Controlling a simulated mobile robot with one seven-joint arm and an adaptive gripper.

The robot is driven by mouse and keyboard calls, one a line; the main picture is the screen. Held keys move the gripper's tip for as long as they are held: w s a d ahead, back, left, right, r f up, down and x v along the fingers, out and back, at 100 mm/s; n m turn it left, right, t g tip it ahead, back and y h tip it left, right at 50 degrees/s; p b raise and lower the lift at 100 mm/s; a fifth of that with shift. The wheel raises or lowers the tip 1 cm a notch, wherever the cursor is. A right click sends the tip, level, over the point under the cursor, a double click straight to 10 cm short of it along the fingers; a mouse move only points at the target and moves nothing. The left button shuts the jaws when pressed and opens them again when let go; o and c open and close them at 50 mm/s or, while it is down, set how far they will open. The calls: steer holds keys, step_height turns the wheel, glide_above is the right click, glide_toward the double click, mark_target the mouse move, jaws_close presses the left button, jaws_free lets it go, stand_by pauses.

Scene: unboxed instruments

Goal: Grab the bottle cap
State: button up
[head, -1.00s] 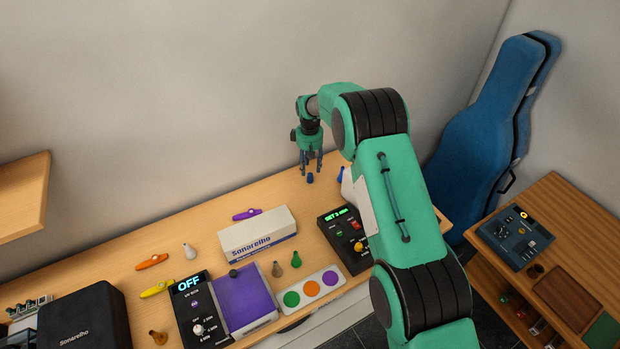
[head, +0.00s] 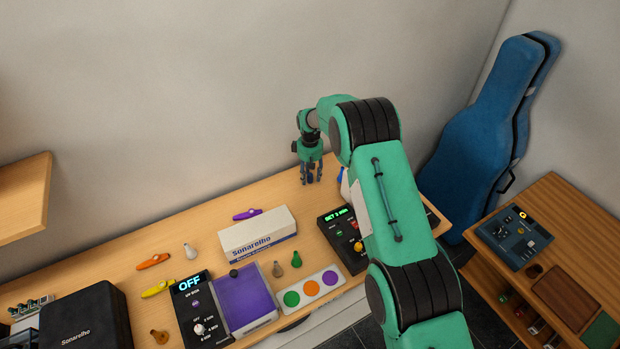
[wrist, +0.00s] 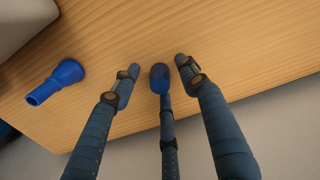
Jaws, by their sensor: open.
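My gripper (head: 311,180) is open, pointing down low over the far part of the wooden table.
A white Sonarelho box (head: 258,236) and a black control unit (head: 345,240) stand nearer on the table (head: 215,210). Purple, orange and yellow whistle-like pieces lie farther left. The wall is close behind my gripper. The table around the fingers is mostly clear.

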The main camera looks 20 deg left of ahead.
mark_target(310, 175)
stand_by(0.3)
steer(key=c, duration=0.8)
steer(key=shift+r, duration=0.15)
steer(key=shift+c, duration=0.2)
steer(key=shift+r, duration=0.85)
steer(key=shift+s+r+b, duration=0.15)
steer(key=shift+r+b, duration=0.15)
steer(key=shift+r, duration=0.5)
steer(key=s+d, duration=0.2)
steer(key=s, duration=0.2)
steer(key=s+d+r, duration=0.1)
steer(key=s+d, duration=0.2)
steer(key=s, duration=0.2)
steer(key=s+d+b, duration=0.1)
steer(key=s+d, duration=0.1)
steer(key=s, duration=0.2)
steer(key=shift+s+d+r, duration=0.2)
steer(key=shift+s+d, duration=0.1)
steer(key=shift+s, duration=0.1)
